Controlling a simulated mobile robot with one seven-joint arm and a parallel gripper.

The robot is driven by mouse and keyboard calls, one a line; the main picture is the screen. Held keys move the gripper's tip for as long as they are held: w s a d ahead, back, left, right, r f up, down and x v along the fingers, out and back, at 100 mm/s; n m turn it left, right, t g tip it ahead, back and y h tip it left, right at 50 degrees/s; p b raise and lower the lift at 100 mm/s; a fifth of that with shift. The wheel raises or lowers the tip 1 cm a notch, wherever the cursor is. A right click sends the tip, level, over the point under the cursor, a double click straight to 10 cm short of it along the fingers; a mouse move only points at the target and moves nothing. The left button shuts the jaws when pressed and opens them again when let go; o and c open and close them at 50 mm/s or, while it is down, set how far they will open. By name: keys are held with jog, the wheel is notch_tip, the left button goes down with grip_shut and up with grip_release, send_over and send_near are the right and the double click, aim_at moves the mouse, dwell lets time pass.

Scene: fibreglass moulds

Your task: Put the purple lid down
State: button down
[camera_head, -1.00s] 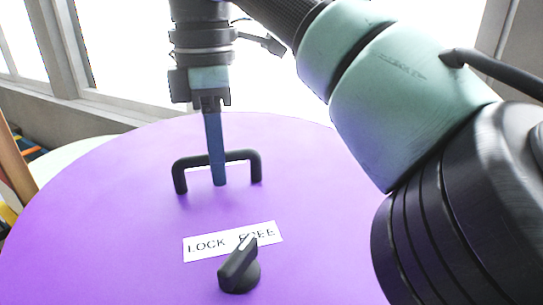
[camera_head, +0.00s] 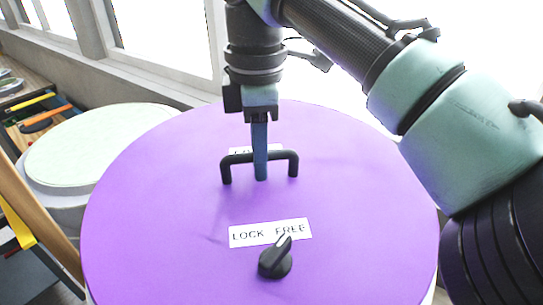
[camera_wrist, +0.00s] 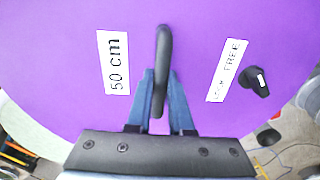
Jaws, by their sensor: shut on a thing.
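The purple lid (camera_head: 190,230) is a large round disc that fills the middle of the head view; it also fills most of the wrist view (camera_wrist: 60,60). A black bar handle (camera_head: 292,163) stands on it. My gripper (camera_head: 261,176) comes down from above and is shut on this handle. In the wrist view the two blue fingers (camera_wrist: 158,100) are on either side of the handle (camera_wrist: 163,50). A black knob (camera_head: 275,262) on the lid points toward FREE on the LOCK FREE label (camera_head: 270,233). What lies beneath the lid is mostly hidden.
A pale green round top (camera_head: 90,145) on a grey body stands to the left, close to the lid's edge. Shelves with coloured items (camera_head: 40,115) are at the far left. A wall with windows (camera_head: 165,50) runs behind.

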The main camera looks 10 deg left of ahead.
jog(key=shift+f+p, duration=0.65)
jog(key=shift+f, duration=1.15)
jog(key=c, duration=0.8)
grip_release()
notch_tip(320, 180, up, 12)
jog(key=shift+b, duration=1)
